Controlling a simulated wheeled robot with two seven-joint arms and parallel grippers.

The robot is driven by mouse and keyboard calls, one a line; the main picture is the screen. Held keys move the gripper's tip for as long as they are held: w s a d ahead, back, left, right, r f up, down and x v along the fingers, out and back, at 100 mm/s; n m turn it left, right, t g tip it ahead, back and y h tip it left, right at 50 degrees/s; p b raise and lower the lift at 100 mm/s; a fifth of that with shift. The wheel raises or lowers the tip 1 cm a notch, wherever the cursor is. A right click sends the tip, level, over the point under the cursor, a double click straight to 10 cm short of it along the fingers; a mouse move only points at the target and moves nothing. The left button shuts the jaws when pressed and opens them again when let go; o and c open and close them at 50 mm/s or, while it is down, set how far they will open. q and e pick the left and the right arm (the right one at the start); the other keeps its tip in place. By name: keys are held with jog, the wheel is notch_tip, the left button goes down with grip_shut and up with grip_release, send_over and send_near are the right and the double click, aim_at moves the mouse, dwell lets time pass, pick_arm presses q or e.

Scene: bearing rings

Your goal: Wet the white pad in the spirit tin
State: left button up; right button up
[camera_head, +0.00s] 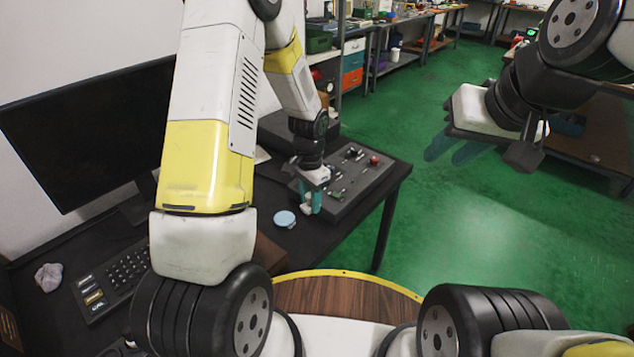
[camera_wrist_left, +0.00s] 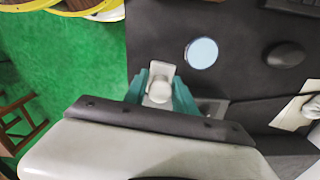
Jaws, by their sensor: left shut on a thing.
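My left gripper (camera_head: 311,208) is over the dark desk, and its teal fingers are shut on a small white piece, the white pad (camera_wrist_left: 160,85). The pad has a rounded knob facing the wrist camera, and its underside is hidden. A round tin with a pale blue top (camera_head: 285,219), the likely spirit tin, stands on the desk just left of the gripper. It also shows in the left wrist view (camera_wrist_left: 202,53), apart from the pad. My right gripper (camera_head: 453,149) is up in the air over the green floor, its teal fingers apart and empty.
A grey tray with small parts (camera_head: 372,178) lies beside my left gripper. A keyboard (camera_head: 118,276), a monitor (camera_head: 90,130) and a crumpled cloth (camera_head: 48,277) are on the left. A dark mouse (camera_wrist_left: 285,55) is near the tin. Bare desk surrounds the tin.

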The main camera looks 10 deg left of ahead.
aim_at(284, 218)
pick_arm(q)
jog(key=w+a, duration=0.1)
jog(key=a, duration=0.2)
jog(key=w+a, duration=0.1)
jog(key=a, duration=0.2)
jog(key=w+a+f, duration=0.1)
jog(key=a, duration=0.1)
jog(key=shift+a, duration=0.4)
grip_shut()
jog(key=shift+f, duration=2.95)
jog(key=shift+s+f, duration=0.1)
jog(key=shift+f, duration=0.5)
notch_tip(284, 218, up, 7)
jog(key=shift+r, duration=0.1)
jog(key=s+d+r+n, duration=0.3)
jog(key=s+r+n, duration=0.1)
jog(key=n, duration=0.4)
jog(key=shift+d+r+n, duration=0.3)
jog(key=shift+d+r, duration=0.1)
jog(key=shift+r, duration=0.25)
